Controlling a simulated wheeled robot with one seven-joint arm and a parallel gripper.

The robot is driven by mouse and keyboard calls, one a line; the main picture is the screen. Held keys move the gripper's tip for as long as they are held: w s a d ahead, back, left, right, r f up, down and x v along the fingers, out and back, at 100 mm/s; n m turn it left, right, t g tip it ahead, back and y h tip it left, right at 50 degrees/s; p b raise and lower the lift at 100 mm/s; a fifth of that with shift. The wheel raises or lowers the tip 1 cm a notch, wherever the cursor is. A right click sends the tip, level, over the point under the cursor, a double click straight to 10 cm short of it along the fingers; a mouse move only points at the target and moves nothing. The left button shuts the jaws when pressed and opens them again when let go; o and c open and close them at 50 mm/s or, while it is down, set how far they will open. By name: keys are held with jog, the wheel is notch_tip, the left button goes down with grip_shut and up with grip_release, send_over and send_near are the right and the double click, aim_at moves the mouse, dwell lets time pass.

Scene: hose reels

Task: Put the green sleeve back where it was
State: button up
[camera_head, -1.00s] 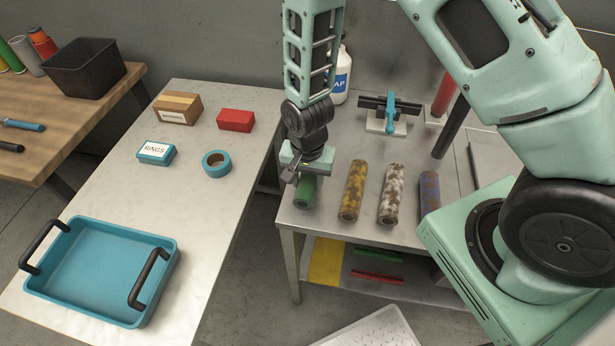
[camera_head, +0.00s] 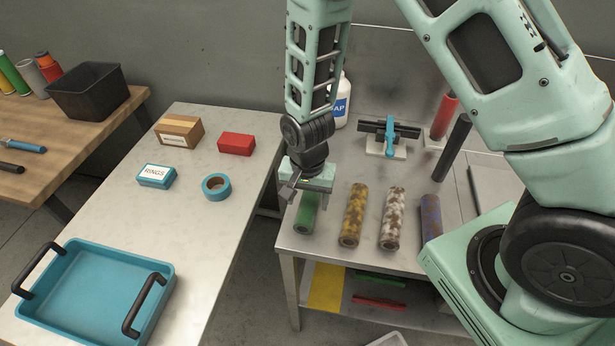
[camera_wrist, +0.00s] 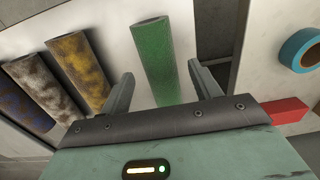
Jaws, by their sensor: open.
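The green sleeve (camera_head: 306,214) lies on the left end of the grey metal table (camera_head: 279,238), left of several other sleeves. My gripper (camera_head: 304,190) is just above its far end in the head view. In the wrist view the green sleeve (camera_wrist: 157,60) runs between the two open fingers of my gripper (camera_wrist: 163,88), with a gap visible on each side. I cannot tell how far the fingertips are above the table top.
A yellow-brown sleeve (camera_head: 353,215), a brown-white sleeve (camera_head: 393,218) and a blue-brown sleeve (camera_head: 430,218) lie to the right. A blue clamp stand (camera_head: 389,135) and a bottle (camera_head: 342,100) stand behind. A blue tray (camera_head: 90,300) sits on the left table.

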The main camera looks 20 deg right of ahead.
aim_at(307, 205)
notch_tip(307, 205, up, 10)
jog(key=b, duration=0.1)
jog(key=s+a+r+n, duration=0.2)
jog(key=s+r+n, duration=0.4)
jog(key=s, duration=0.3)
jog(key=s+a+r+n, duration=0.3)
jog(key=s+r+n, duration=0.2)
jog(key=s+n, duration=0.4)
jog(key=shift+s+r+y, duration=0.15)
jog(key=shift+r+y, duration=0.15)
jog(key=shift+r, duration=0.05)
